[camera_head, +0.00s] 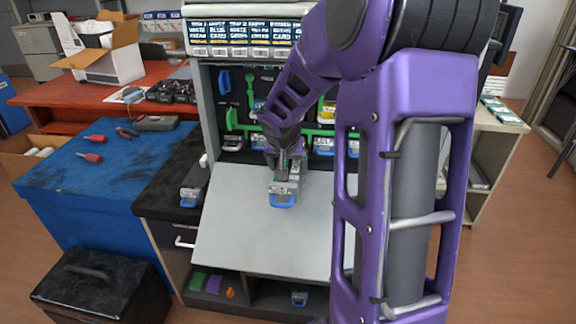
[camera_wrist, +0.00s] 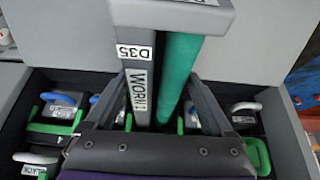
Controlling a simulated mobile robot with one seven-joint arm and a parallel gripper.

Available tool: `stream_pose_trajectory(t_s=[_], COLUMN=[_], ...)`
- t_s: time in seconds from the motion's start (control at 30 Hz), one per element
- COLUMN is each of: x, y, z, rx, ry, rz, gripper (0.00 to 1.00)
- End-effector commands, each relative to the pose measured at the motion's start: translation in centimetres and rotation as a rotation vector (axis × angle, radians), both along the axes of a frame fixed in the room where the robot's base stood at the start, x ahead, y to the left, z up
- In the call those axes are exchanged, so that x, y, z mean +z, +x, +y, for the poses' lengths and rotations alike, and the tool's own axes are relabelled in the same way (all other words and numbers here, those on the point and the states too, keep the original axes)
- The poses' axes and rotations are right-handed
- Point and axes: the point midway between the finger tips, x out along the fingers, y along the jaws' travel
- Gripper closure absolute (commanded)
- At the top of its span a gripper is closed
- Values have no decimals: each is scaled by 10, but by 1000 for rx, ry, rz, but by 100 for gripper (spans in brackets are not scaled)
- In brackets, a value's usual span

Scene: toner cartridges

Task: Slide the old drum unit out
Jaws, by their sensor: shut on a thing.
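My gripper (camera_wrist: 158,88) is shut on the drum unit (camera_wrist: 143,52), a grey frame with a green roller (camera_wrist: 178,65) along its side. Its labels read "D35" and what looks like "WORN". In the head view, the drum unit (camera_head: 283,188) is over the upper part of the lowered grey front door (camera_head: 262,235) of the machine, its blue handle facing the front. My arm reaches down to it from the right and hides part of the opening. I cannot tell whether its rear end is still in the bay.
Several cartridges with blue or white handles and green latches (camera_wrist: 60,112) sit in the bay around the drum unit. Another grey unit with a blue handle (camera_head: 193,186) lies on the black cabinet at left.

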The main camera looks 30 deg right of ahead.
Motion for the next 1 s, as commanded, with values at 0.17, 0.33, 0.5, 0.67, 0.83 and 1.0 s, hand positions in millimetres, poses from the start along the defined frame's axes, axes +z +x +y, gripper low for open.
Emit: stream_pose_trajectory(t_s=[0.17,0.33,0.5,0.67,0.83,1.0], x=[0,1,1,1,1,2], y=[0,-1,-9,-17,-25,-32], z=[0,2,7,12,17,22], rx=[0,0,1,0,1,0], ry=[1,0,-1,-1,-1,-2], rz=[1,-2,-3,-3,-3,-4], gripper=[100,100,100,100,100,100])
